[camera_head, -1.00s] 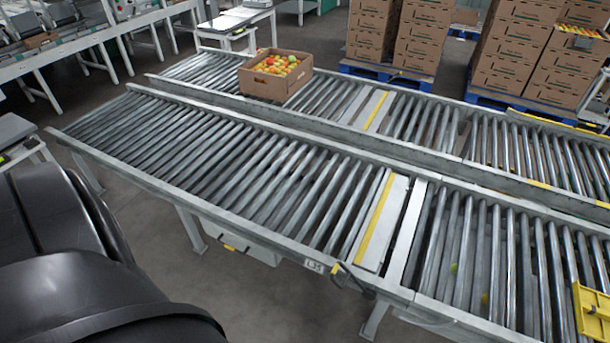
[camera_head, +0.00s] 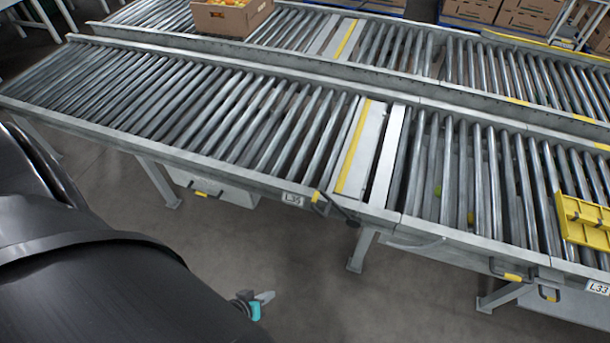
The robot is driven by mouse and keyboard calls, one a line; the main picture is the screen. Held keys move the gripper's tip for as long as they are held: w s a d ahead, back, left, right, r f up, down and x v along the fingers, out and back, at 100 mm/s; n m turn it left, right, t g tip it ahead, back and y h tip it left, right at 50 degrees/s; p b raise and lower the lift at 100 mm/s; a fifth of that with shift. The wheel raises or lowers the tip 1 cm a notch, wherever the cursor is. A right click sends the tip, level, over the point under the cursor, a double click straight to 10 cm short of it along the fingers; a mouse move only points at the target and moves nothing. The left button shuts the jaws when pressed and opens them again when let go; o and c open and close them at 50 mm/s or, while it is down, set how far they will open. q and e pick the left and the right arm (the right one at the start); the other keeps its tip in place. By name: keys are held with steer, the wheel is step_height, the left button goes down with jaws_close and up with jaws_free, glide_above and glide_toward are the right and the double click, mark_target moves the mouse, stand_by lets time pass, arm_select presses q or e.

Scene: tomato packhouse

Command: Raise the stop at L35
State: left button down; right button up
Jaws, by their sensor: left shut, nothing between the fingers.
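The L35 label (camera_head: 293,199) is on the near side rail of the front roller conveyor. Just right of it is a lever with a yellow grip (camera_head: 318,197) and a dark curved arm. Above, a pale plate with a yellow stripe (camera_head: 368,150) crosses the rollers, with a narrow pale bar (camera_head: 388,158) to its right. I cannot tell whether the stop is up or down. My left gripper (camera_head: 262,299) is shut and empty, low over the floor in front of the conveyor, apart from the lever. My right gripper is not in view.
A second roller conveyor behind carries a cardboard box (camera_head: 228,20). A yellow slatted piece (camera_head: 585,220) lies on the front conveyor near the L33 label (camera_head: 597,287). Other yellow-gripped handles (camera_head: 205,194) sit below the rail. Conveyor legs (camera_head: 362,250) reach the floor; the floor between them is open.

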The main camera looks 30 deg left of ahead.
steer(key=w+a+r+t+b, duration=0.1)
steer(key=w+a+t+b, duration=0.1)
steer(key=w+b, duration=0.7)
arm_select(q)
steer(key=w+a+r+n+t+b, duration=0.2)
steer(key=w+n+t+b, duration=0.3)
steer(key=n, duration=0.4)
steer(key=w+a+r+n+t+y+b, duration=0.1)
steer(key=w+a+r+n+t+b, duration=0.2)
steer(key=w+n, duration=0.6)
steer(key=a+t+b, duration=0.2)
steer(key=t+b, duration=0.1)
steer(key=t, duration=0.1)
steer(key=shift+r+n, duration=0.3)
steer(key=shift+r, duration=0.05)
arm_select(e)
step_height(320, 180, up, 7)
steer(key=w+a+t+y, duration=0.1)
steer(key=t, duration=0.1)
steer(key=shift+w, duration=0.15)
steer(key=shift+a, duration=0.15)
